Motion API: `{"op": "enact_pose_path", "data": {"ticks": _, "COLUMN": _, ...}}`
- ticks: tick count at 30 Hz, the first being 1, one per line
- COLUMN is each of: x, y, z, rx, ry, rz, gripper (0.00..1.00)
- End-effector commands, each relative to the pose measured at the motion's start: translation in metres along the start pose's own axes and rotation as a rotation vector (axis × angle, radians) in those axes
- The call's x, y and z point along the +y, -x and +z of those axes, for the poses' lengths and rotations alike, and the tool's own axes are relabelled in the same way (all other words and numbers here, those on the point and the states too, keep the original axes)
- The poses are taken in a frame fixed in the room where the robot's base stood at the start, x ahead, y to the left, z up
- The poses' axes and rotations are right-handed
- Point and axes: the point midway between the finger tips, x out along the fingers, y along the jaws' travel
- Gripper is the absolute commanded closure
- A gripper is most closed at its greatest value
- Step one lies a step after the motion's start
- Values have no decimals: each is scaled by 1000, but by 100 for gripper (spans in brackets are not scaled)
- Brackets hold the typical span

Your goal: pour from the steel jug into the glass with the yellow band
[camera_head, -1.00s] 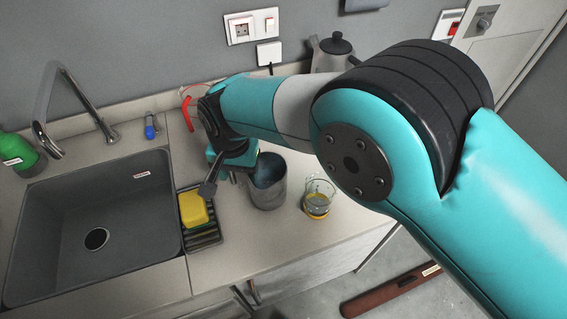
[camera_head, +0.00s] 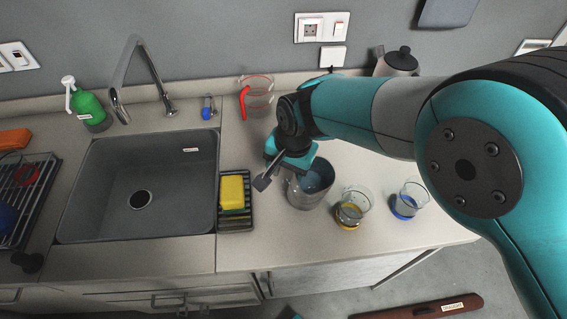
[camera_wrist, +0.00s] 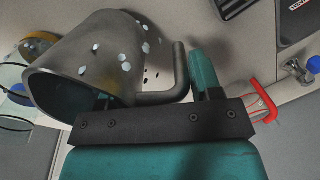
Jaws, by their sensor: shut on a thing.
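The steel jug (camera_head: 310,190) stands upright or nearly so on the right-hand counter, open at the top. I cannot tell whether it touches the counter. My gripper (camera_wrist: 160,90) is shut on the jug's handle (camera_wrist: 180,70), a grey bar between the fingers in the wrist view. The jug's body (camera_wrist: 90,60) shows there with pale patches on its side. The glass with the yellow band (camera_head: 352,208) stands just right of the jug in the head view, its yellow band at the base. It shows partly behind the jug in the wrist view (camera_wrist: 35,45).
A glass with a blue band (camera_head: 408,200) stands right of the yellow-banded one. A clear jug with a red handle (camera_head: 257,95) is behind my gripper. A rack with a yellow sponge (camera_head: 232,192) and the sink (camera_head: 140,190) are left. A kettle (camera_head: 397,62) stands at the back.

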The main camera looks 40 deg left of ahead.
Motion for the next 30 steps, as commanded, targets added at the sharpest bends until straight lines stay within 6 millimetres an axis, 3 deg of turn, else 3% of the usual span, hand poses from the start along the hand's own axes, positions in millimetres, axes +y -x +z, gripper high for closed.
{"op": "enact_pose_path", "data": {"ticks": 30, "x": 21, "y": 41, "z": 0, "rx": 11, "ry": -1, "rz": -242, "gripper": 100}}
